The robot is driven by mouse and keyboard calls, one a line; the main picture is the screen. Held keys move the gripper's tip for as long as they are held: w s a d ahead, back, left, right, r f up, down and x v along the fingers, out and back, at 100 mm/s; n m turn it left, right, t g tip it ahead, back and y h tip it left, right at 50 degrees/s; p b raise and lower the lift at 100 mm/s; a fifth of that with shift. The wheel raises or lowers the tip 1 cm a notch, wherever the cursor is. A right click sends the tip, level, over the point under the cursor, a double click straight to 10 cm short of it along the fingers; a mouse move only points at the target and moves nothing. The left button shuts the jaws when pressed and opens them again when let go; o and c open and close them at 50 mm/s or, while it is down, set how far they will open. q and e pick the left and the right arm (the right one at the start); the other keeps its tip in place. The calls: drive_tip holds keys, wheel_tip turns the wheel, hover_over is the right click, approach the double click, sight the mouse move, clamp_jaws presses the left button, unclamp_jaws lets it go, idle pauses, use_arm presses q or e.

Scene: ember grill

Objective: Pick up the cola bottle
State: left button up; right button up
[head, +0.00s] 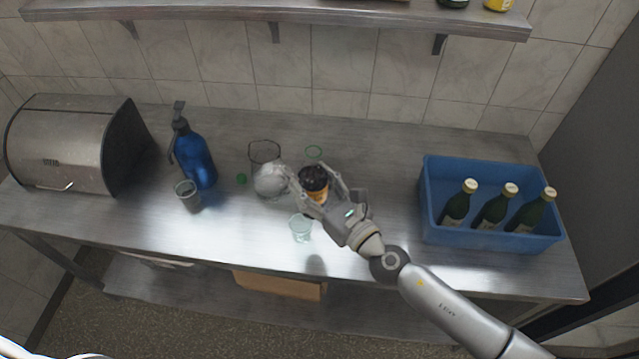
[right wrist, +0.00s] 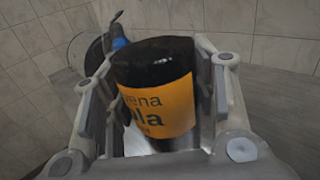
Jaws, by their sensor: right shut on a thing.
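The cola bottle (head: 315,180) is dark with an orange label and stands near the middle of the steel counter in the head view. My right gripper (head: 311,188) is shut on it, with a finger on each side. In the right wrist view the bottle (right wrist: 158,95) fills the space between the fingers, its label facing the camera. Its lower part is hidden by the gripper, so I cannot tell whether it touches the counter. My left gripper is not in view.
A blue crate (head: 432,207) with green bottles stands at the right. Clear glasses (head: 301,228), a whitish round object (head: 270,180), a blue spray bottle (head: 196,158) and a metal bread box (head: 70,140) stand leftward. A shelf (head: 340,19) runs above.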

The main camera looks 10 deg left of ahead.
drive_tip(key=shift+s+a+r+b, duration=0.15)
drive_tip(key=shift+s+a+b, duration=0.05)
drive_tip(key=shift+s+b, duration=0.15)
drive_tip(key=shift+s+d+f, duration=0.1)
drive_tip(key=shift+s+f, duration=0.05)
drive_tip(key=shift+f, duration=0.05)
